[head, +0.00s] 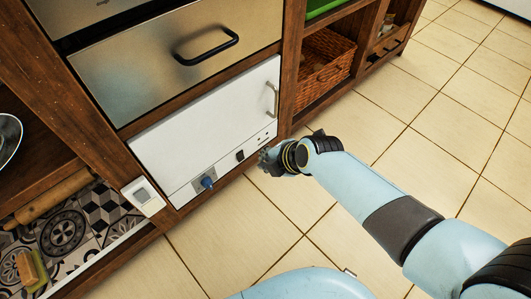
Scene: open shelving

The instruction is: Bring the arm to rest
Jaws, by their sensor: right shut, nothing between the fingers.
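My right arm comes in from the lower right, light blue with dark joints. Its gripper (267,158) is shut and empty, low in front of the right end of the white appliance (205,130). The gripper looks small and dark against the appliance's lower edge and the floor. I cannot tell whether it touches the appliance. My left gripper is not in view.
The wooden shelving holds a metal drawer (150,75) with a black handle (207,50), a wicker basket (322,65) and a green item (325,8). A brush (32,270) lies on patterned tiles at lower left. The tiled floor (440,130) at right is clear.

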